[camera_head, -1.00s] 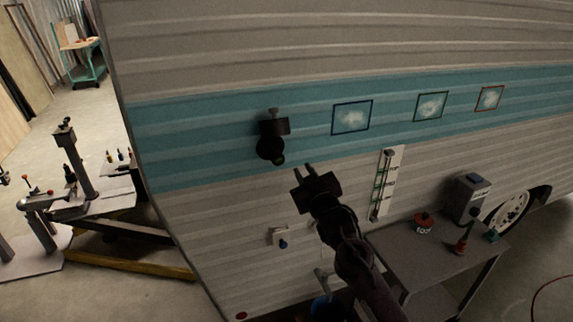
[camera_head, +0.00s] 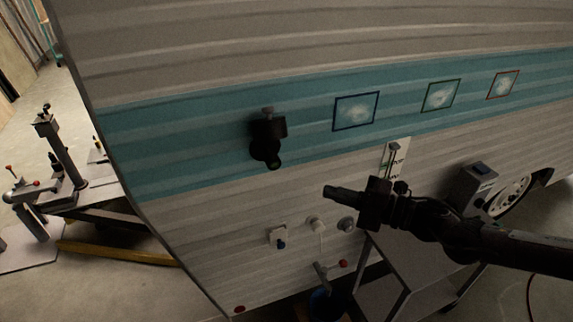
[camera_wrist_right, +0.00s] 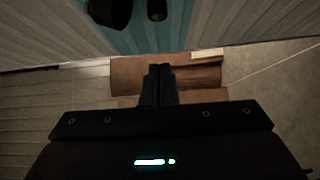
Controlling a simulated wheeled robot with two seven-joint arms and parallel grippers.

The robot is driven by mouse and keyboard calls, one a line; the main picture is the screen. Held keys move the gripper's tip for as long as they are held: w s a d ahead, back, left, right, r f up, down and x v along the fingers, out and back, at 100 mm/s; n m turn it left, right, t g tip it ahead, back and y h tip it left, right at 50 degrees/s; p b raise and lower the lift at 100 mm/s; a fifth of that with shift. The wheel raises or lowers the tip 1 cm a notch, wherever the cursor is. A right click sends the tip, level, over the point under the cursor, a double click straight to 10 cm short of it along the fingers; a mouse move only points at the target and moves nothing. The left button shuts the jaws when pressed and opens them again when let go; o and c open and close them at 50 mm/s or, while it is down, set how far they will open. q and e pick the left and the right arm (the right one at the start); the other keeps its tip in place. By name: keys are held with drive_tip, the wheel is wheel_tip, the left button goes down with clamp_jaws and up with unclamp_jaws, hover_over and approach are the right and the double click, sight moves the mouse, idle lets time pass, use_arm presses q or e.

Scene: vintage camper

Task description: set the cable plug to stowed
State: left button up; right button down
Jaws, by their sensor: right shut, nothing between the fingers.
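A black fitting (camera_head: 267,138) is mounted on the teal band of the camper wall. It has a squarish block with a small knob on top and a round, downward-tilted lower end; I cannot tell whether this is the cable plug. Dark round parts, probably of it, show at the top of the right wrist view (camera_wrist_right: 110,10). My right gripper (camera_head: 328,191) is below and right of it, apart from it, pointing left in front of the wall. Its fingers (camera_wrist_right: 160,72) are together and empty. My left gripper is not in view.
Below my right gripper, the wall carries a white box with a dark knob (camera_head: 279,237), a white round fitting (camera_head: 315,224) and a grey round fitting (camera_head: 346,225). My right arm partly hides a grey table and a gauge panel (camera_head: 394,156). A trailer hitch stands left.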

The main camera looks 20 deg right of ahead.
approach(271, 166)
drive_tip(key=x, duration=0.5)
drive_tip(key=shift+w+a+r+p, duration=0.1)
drive_tip(key=shift+a+p, duration=0.2)
drive_tip(key=shift+p, duration=0.05)
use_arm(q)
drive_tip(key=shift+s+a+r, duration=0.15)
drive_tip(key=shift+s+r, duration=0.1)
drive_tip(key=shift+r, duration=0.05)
use_arm(e)
drive_tip(key=shift+w, duration=0.15)
